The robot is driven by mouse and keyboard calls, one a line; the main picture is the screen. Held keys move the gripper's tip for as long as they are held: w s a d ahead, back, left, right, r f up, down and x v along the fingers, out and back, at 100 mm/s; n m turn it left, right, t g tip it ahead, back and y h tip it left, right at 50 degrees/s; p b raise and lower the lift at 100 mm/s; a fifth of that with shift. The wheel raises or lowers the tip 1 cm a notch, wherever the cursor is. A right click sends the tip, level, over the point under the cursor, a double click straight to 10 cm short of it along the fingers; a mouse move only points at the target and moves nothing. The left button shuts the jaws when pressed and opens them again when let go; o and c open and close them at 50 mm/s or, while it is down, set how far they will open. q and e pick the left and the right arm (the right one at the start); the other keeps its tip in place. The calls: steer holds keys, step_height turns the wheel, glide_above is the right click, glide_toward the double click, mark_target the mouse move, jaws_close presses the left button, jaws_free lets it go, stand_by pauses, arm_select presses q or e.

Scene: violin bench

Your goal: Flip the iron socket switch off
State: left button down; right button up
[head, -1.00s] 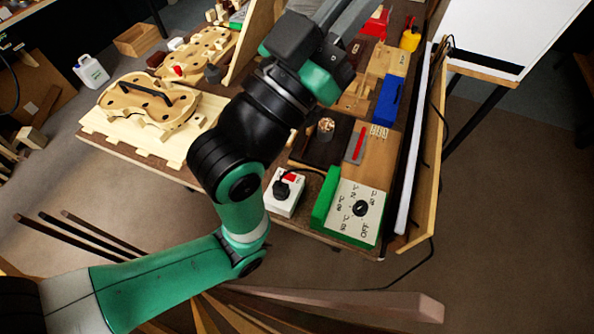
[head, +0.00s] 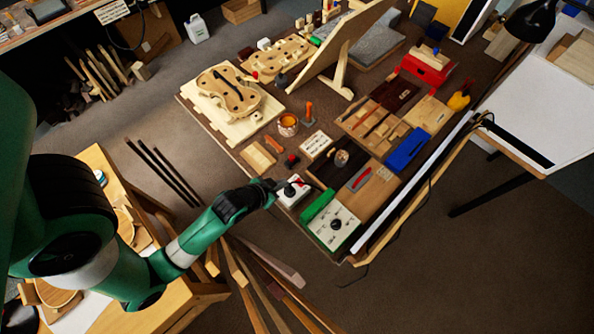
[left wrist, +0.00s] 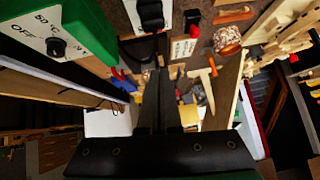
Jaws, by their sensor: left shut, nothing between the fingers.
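The iron socket (head: 290,194) is a small white box at the bench's near edge, with a black plug in it and a red switch (head: 299,183) on top. It also shows in the left wrist view as a white box (left wrist: 150,30) at the top edge, where its switch cannot be made out. My left gripper (head: 276,186) is shut and empty, its tip close beside the socket on the left. Whether it touches the socket is unclear. In the left wrist view the closed fingers (left wrist: 160,75) point up the picture, below the socket. My right gripper is not in view.
A green box with a white dial panel (head: 334,226) stands just right of the socket. A violin body (head: 228,92) lies on a pale board further back. Floor lies open on the near right.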

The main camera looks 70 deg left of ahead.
arm_select(q)
steer(key=shift+f, duration=0.1)
steer(key=b, duration=0.7)
glide_above(295, 185)
steer(key=f, duration=0.7)
steer(key=shift+w+d+f, duration=0.25)
steer(key=shift+w+f, duration=0.05)
steer(key=shift+f, duration=0.05)
steer(key=shift+a+f+b, duration=0.1)
steer(key=shift+f+b, duration=0.5)
steer(key=shift+f, duration=0.2)
steer(key=shift+s+f, duration=0.25)
steer(key=shift+f, duration=0.55)
steer(key=shift+a, duration=0.1)
